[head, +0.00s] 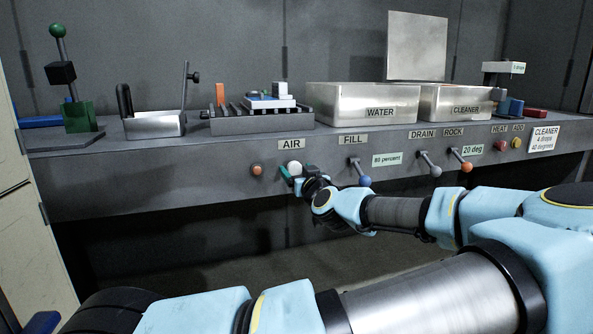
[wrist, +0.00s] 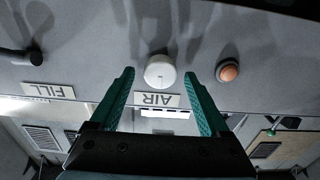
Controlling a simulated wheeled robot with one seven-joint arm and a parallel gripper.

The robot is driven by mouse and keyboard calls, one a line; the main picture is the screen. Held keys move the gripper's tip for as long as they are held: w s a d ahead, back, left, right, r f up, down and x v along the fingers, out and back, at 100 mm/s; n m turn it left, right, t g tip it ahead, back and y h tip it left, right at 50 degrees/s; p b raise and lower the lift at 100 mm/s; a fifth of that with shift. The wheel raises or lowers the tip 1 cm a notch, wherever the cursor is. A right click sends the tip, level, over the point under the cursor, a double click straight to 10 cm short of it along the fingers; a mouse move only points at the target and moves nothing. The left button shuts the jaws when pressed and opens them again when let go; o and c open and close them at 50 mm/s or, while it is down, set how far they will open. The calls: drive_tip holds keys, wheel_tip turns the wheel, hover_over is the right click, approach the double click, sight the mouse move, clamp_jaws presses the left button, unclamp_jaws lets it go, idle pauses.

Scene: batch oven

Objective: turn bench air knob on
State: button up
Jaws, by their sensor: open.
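The air knob is a round white knob (head: 294,168) on the bench front, just below the AIR label (head: 291,144). It also shows in the wrist view (wrist: 160,72), upside down, with its label (wrist: 155,100) beneath it. My gripper (head: 293,178) is at the bench front by the knob. In the wrist view my gripper's two green fingers (wrist: 160,78) are open, one on each side of the knob, with gaps to it. I see no contact. The lower part of the knob is partly hidden by my gripper in the head view.
An orange-brown button (head: 257,170) sits left of the knob. The blue-tipped FILL lever (head: 364,180) is to the right, with the DRAIN lever (head: 435,170) and ROCK lever (head: 466,166) beyond. WATER (head: 345,113) and CLEANER (head: 445,109) tanks stand on the bench top.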

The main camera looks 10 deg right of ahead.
drive_tip(key=shift+w+a, duration=0.1)
drive_tip(key=shift+w, duration=0.3)
drive_tip(key=shift+c, duration=0.2)
clamp_jaws()
